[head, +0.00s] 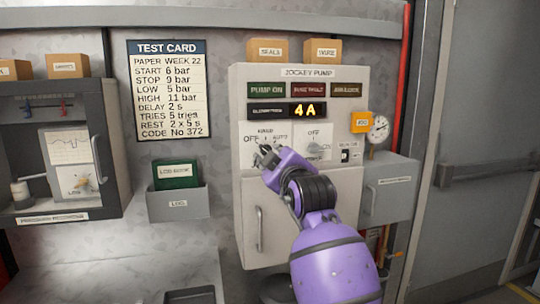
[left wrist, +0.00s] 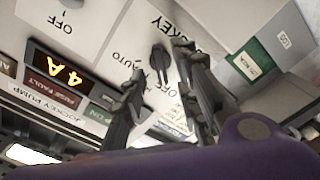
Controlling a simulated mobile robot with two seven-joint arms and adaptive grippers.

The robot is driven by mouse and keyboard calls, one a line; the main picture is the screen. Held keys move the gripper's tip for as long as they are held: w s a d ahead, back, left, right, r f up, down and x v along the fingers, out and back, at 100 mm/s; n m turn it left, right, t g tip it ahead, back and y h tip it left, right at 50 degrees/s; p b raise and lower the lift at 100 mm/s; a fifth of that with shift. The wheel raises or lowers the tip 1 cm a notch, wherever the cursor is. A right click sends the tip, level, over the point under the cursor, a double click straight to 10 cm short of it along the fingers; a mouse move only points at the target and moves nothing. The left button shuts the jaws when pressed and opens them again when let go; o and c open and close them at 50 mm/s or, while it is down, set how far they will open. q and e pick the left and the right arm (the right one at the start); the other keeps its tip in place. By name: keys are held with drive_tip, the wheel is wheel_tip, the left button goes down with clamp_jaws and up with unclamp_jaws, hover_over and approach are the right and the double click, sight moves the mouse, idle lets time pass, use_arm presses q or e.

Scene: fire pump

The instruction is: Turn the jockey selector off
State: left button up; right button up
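The pump panel (head: 300,80) is labelled JOCKEY PUMP and carries a selector marked OFF, HAND and AUTO. In the head view my left gripper (head: 266,154) is at this selector and hides its knob. In the left wrist view the black selector knob (left wrist: 160,60) shows on the white plate, with one finger of my left gripper (left wrist: 159,62) on either side. The fingers are apart, and I see gaps between them and the knob. I cannot tell if they touch it, nor surely which mark it points to. My right gripper is not in view.
A second OFF selector (head: 314,146) is just right of my gripper. A lit display (head: 300,110) above reads 4 A. A door handle (head: 259,229) juts out below. A gauge (head: 378,129) and red pipe stand right, a green log book (head: 176,174) left.

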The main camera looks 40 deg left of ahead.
use_arm(q)
drive_tip(key=v, duration=0.8)
drive_tip(key=shift+s, duration=0.1)
drive_tip(key=shift+r, duration=0.1)
